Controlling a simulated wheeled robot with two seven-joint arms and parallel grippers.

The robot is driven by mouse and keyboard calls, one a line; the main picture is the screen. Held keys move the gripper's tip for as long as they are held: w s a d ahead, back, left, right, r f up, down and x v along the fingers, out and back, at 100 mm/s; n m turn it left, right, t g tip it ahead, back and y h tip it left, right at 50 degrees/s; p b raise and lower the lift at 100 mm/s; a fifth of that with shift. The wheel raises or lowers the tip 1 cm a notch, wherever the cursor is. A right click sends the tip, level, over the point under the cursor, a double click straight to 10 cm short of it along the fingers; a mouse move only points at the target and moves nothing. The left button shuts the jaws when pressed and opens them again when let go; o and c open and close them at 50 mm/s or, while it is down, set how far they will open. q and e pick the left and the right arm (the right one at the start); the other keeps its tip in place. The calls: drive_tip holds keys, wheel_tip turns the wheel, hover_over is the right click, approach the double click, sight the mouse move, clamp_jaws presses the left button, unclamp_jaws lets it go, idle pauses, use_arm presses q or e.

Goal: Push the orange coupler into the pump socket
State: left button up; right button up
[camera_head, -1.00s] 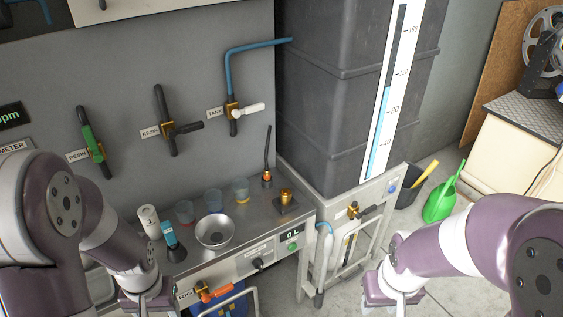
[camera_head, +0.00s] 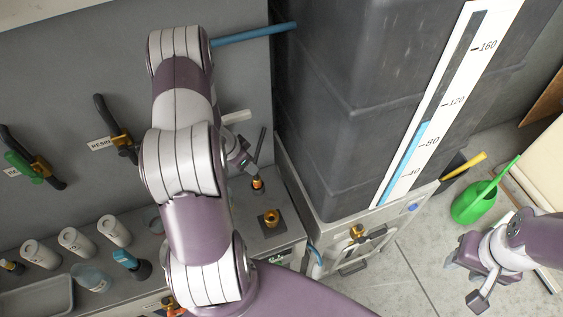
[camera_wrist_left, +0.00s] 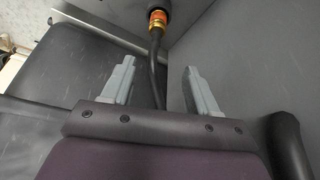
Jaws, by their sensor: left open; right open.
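The orange coupler (camera_head: 257,184) stands on the metal bench top, with a black hose rising from it. It also shows in the left wrist view (camera_wrist_left: 158,20), orange with brass-coloured parts. The hose (camera_wrist_left: 155,60) runs down the picture between my left fingers; whether it lies within their depth I cannot tell. My left gripper (camera_head: 243,158) is open just above the coupler, by the hose, apart from the coupler. A brass socket on a dark square base (camera_head: 271,217), probably the pump socket, sits to the coupler's lower right. My right gripper (camera_head: 476,277) is open and empty over the floor.
The dark tank (camera_head: 335,110) with its level scale (camera_head: 430,110) stands right of the coupler. Several white cups (camera_head: 75,240) and a blue-capped bottle (camera_head: 128,260) are on the bench at left. A green watering can (camera_head: 478,200) is on the floor.

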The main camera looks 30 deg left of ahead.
sight(258, 177)
use_arm(q)
drive_tip(key=x, duration=0.4)
drive_tip(key=s+x, duration=0.1)
drive_tip(key=x, duration=0.2)
drive_tip(key=shift+a+f+b, duration=0.1)
drive_tip(key=shift+f+b, duration=0.05)
drive_tip(key=shift+b, duration=0.2)
drive_tip(key=x, duration=0.4)
drive_tip(key=shift+d+p, duration=0.4)
drive_tip(key=shift+f, duration=0.2)
drive_tip(key=shift+w+a+f, duration=0.1)
drive_tip(key=shift+f, duration=0.05)
drive_tip(key=c, duration=0.9)
clamp_jaws()
use_arm(e)
drive_tip(key=shift+s+a+r, duration=0.15)
drive_tip(key=shift+s+a, duration=0.05)
drive_tip(key=shift+s, duration=0.75)
